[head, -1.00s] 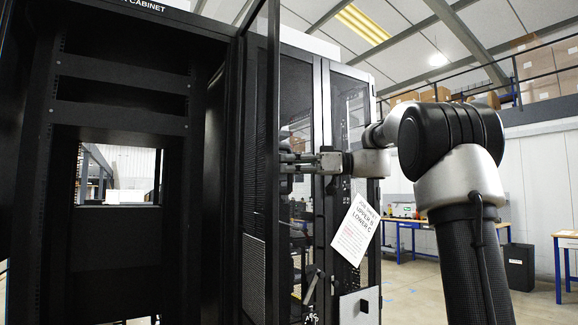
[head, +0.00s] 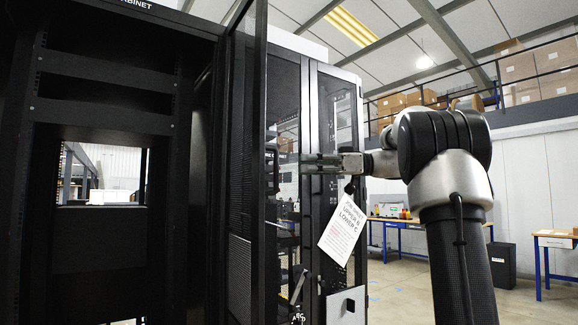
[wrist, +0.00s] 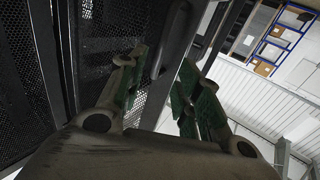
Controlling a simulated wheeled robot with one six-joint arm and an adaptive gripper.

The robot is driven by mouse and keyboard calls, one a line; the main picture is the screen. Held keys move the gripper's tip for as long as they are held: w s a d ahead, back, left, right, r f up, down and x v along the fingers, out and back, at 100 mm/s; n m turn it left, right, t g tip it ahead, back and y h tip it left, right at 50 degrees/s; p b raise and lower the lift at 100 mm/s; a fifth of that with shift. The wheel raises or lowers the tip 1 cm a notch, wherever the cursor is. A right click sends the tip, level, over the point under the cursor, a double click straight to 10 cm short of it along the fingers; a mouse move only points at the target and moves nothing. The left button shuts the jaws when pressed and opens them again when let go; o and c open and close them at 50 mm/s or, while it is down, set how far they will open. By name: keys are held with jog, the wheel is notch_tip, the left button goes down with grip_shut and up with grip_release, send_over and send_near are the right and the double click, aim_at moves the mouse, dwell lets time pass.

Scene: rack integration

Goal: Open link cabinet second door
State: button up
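The black cabinet at the left has a label (head: 135,4) ending in "BINET" and stands open at the front. A tall dark door with a mesh panel (head: 240,270) stands swung out from its right side. My gripper (head: 288,160) reaches leftward from the right, with its fingertips close to this door's right side. In the head view I cannot tell whether they touch it. In the wrist view my gripper (wrist: 162,65) shows two green-padded fingers apart, with a dark strip visible in the gap. A perforated dark panel (wrist: 100,40) lies beside the left finger.
Another cabinet with glazed doors (head: 318,110) stands behind my gripper. A white paper tag (head: 342,230) hangs in front of it. Workbenches (head: 400,222) and a black bin (head: 501,265) stand at the right back, with open floor (head: 400,290) before them.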

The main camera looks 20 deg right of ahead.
jog(key=shift+v, duration=1.45)
